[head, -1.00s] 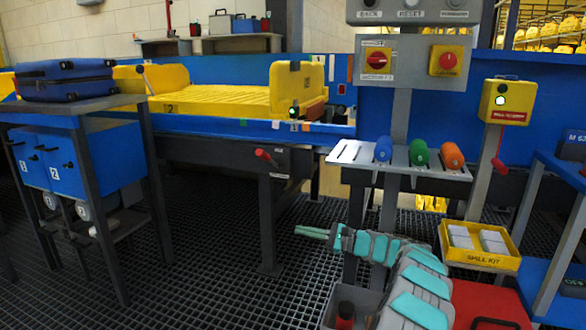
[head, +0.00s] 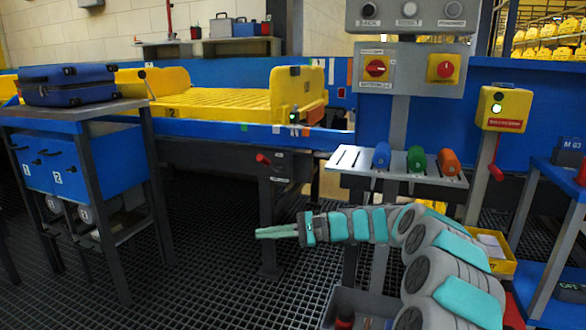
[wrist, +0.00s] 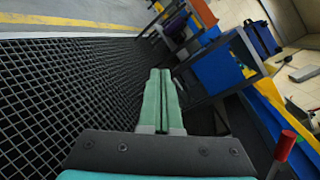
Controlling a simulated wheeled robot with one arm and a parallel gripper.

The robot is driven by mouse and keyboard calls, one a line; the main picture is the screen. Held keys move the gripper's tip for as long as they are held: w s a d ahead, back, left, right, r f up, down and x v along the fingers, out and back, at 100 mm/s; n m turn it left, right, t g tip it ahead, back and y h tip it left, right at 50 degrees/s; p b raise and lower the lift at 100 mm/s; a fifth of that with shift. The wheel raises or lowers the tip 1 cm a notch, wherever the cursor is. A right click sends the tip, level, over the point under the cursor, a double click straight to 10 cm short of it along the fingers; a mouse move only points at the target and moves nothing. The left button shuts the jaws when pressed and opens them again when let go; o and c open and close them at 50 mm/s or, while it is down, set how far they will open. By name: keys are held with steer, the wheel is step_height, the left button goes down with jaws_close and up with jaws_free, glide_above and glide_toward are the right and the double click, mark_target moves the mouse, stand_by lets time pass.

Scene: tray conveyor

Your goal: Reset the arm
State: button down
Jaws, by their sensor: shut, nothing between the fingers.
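My arm reaches to the left across the lower right of the head view, above the grated floor. My gripper (head: 276,232) is shut and empty, its two teal fingers lying together and pointing left. In the wrist view the shut fingers (wrist: 160,98) point away over the grating. They touch nothing there.
The yellow conveyor tray (head: 220,102) is behind. The grated floor (head: 210,270) is open at left.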

steer(key=s+r+n+g+h+p, duration=0.3)
steer(key=s+n+h, duration=0.35)
steer(key=s, duration=1.75)
steer(key=s+d+f+n+h+p, duration=0.1)
steer(key=s+d+h, duration=0.4)
steer(key=s+d, duration=0.6)
steer(key=s+d+f+n+t+h+p, duration=0.1)
steer(key=s+d+f+h, duration=0.3)
steer(key=s+d, duration=0.6)
steer(key=shift+s+d+f+n+h+p, duration=0.2)
steer(key=shift+s+d+n+h+p, duration=0.25)
steer(key=shift+s, duration=0.55)
